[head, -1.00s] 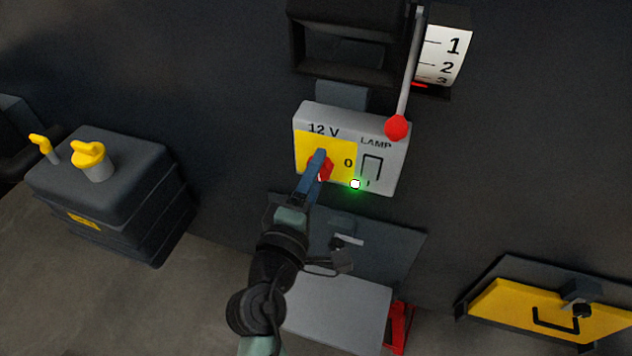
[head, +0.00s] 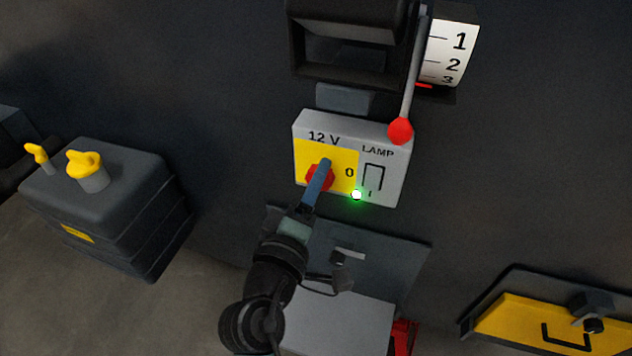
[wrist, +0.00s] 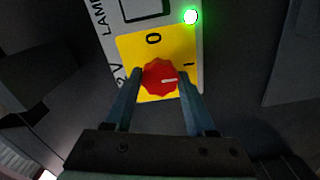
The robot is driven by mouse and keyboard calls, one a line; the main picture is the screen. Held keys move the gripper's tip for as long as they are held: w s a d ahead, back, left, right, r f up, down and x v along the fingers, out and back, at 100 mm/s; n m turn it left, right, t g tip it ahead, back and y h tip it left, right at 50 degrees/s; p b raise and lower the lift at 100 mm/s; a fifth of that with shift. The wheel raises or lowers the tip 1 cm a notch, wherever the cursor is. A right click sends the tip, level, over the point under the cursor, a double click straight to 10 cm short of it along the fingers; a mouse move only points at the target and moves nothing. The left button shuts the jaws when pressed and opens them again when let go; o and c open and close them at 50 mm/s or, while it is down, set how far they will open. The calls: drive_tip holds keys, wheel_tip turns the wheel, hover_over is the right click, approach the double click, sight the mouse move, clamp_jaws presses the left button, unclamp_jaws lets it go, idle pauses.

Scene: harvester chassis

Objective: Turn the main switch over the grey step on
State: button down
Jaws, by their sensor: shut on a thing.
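The main switch is a red round knob (head: 313,179) on a yellow plate (head: 343,158) marked 12 V, 0 and I, on a grey box above the grey step (head: 340,322). My gripper (head: 323,168) reaches it from below, with one blue finger covering part of the knob. In the wrist view the knob (wrist: 159,80) sits between both fingers, which are closed against its sides. The knob's white mark points right, roughly toward the I and away from the 0. A green lamp (head: 356,195) glows at the plate's lower right corner.
A lever with a red ball (head: 400,131) hangs just above the box's right side. A dark frame (head: 350,45) stands above the box. A grey tank with yellow caps (head: 105,205) is at left, a yellow hatch (head: 535,325) at lower right.

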drive_tip(key=shift+c, duration=1.2)
unclamp_jaws()
drive_tip(key=b+v, duration=0.2)
drive_tip(key=v, duration=1.1)
